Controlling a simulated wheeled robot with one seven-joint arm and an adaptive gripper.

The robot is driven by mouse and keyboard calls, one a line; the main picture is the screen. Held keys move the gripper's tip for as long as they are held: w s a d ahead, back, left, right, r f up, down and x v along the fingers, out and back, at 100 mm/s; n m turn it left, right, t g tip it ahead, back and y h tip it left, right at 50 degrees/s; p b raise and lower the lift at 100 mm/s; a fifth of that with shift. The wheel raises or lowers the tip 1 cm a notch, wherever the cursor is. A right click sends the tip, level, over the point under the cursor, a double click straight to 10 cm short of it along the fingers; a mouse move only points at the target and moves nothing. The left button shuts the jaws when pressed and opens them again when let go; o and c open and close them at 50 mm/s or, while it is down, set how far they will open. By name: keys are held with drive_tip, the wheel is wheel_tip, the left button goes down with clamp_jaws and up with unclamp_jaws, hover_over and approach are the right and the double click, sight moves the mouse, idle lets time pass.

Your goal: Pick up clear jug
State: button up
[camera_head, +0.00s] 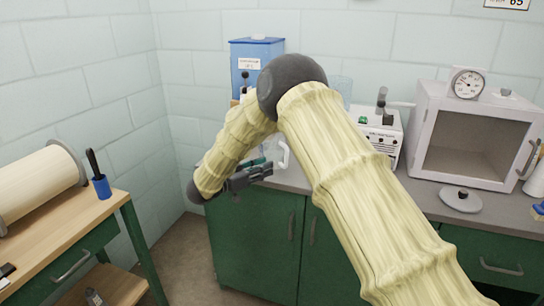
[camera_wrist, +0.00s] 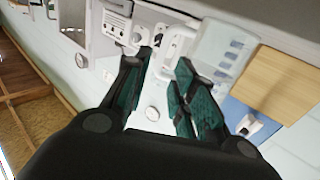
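The clear jug (camera_wrist: 225,48) shows at the upper right in the wrist view, see-through with dark marks and a white handle (camera_wrist: 175,48). In the head view the handle (camera_head: 283,155) shows on the counter, and my arm hides much of the jug. My gripper (camera_wrist: 164,60) is open, its two dark green fingers apart. In the wrist view the handle appears just beyond the fingertips, between them. I cannot tell whether they touch. In the head view my gripper (camera_head: 250,176) is at the counter's front edge, close to the jug.
A blue tank (camera_head: 257,58) stands at the back by the wall. A white device (camera_head: 382,132) and an open-fronted oven (camera_head: 475,140) stand to the right. A round lid-like piece (camera_head: 461,200) lies before the oven. A wooden bench (camera_head: 60,225) with a spool (camera_head: 38,185) is at left.

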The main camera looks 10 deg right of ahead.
sight(275, 152)
drive_tip(key=x, duration=0.3)
drive_tip(key=p+x, duration=0.1)
drive_tip(key=x, duration=0.6)
drive_tip(key=shift+w+d+r, duration=0.3)
drive_tip(key=shift+a, duration=0.1)
clamp_jaws()
